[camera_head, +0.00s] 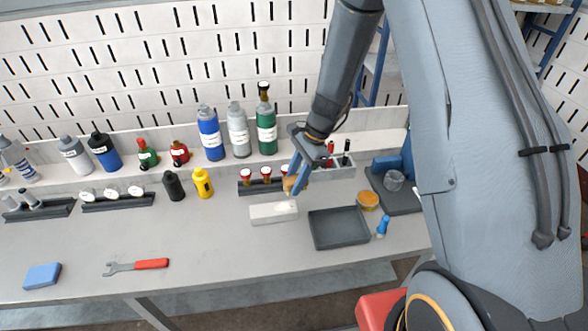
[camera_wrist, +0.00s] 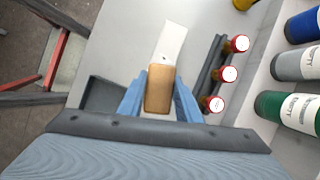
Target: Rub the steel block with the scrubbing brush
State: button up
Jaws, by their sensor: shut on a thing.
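The steel block (camera_head: 273,212) is a pale, flat rectangular bar lying on the grey workbench. It also shows in the wrist view (camera_wrist: 173,42), just beyond my fingertips. My gripper (camera_head: 296,181) is shut on the scrubbing brush (camera_head: 289,185), near the block's right end. In the wrist view, the brush's plain tan wooden back (camera_wrist: 158,90) sits between my two blue fingers (camera_wrist: 158,82). The bristles are hidden beneath it. I cannot tell whether the brush touches the block.
A dark grey tray (camera_head: 340,228) lies right of the block. A rack of red-capped vials (camera_head: 262,187) stands close behind it, with bottles (camera_head: 238,130) on the shelf. An orange-lidded tin (camera_head: 368,200) is farther right. A red-handled wrench (camera_head: 137,266) and blue sponge (camera_head: 42,276) lie front left.

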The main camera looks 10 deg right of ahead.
aim_at(267, 209)
jog(key=m, duration=0.1)
jog(key=r+m+t, duration=0.1)
jog(key=shift+s+m+p, duration=0.3)
jog(key=shift+p, duration=0.1)
jog(key=shift+f+m, duration=0.1)
jog(key=shift+m, duration=0.2)
notch_tip(267, 209, down, 7)
jog(key=b, duration=0.6)
jog(key=shift+f, duration=0.15)
jog(key=shift+a+f+b, duration=0.25)
jog(key=shift+b, duration=0.05)
jog(key=shift+c, duration=0.4)
jog(key=shift+a+r, duration=0.1)
jog(key=shift+a, duration=0.25)
jog(key=shift+c, duration=0.5)
jog(key=shift+a, duration=2.3)
jog(key=shift+a+f, duration=0.25)
jog(key=shift+a, duration=0.55)
jog(key=shift+d, duration=3.45)
jog(key=shift+d+r, duration=0.2)
jog(key=shift+d, duration=0.1)
notch_tip(267, 209, up, 8)
jog(key=p, duration=0.6)
jog(key=shift+a+p, duration=0.1)
jog(key=shift+p, duration=0.25)
